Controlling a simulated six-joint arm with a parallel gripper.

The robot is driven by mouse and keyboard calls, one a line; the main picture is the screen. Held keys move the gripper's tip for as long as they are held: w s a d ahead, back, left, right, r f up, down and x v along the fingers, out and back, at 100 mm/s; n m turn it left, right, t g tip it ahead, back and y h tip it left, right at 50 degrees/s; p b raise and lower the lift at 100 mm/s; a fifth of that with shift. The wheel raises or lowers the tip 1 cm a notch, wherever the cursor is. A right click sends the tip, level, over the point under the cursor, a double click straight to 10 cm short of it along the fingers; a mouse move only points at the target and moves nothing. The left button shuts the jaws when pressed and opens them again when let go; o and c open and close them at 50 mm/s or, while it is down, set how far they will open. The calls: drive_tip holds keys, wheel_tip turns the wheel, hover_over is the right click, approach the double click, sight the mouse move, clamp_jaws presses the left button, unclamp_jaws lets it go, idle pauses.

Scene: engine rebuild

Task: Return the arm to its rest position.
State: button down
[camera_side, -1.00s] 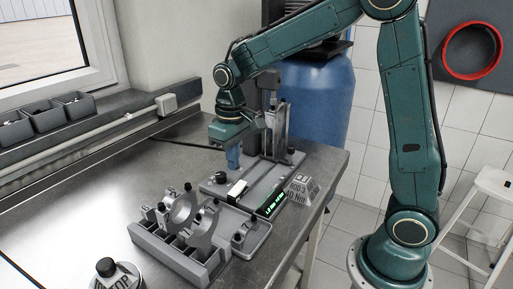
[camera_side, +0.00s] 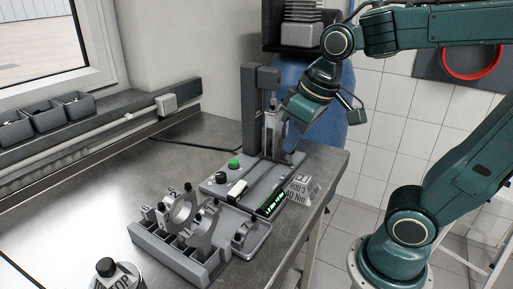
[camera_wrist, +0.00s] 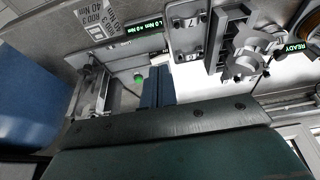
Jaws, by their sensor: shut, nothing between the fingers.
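My arm is teal, with its wrist raised at the upper middle right in the side view. My gripper (camera_side: 303,108) is at the wrist's lower end, beside the upright post (camera_side: 252,110) of the grey bench device (camera_side: 215,186). It is high above the bench, and its fingers are hard to make out there against the blue barrel. In the wrist view the blue fingers (camera_wrist: 156,88) are close together with nothing held. They point toward the grey device with its green button (camera_wrist: 139,79).
A grey rack (camera_side: 190,262) holds several ring-shaped parts on the steel bench (camera_side: 100,200). A blue barrel (camera_side: 335,130) stands behind the bench. A dark-topped container (camera_side: 118,278) is at the front left.

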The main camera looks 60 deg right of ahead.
drive_tip(key=s+t, duration=0.1)
drive_tip(key=s, duration=0.5)
drive_tip(key=shift+s+f+t, duration=0.15)
drive_tip(key=shift+s+t, duration=0.15)
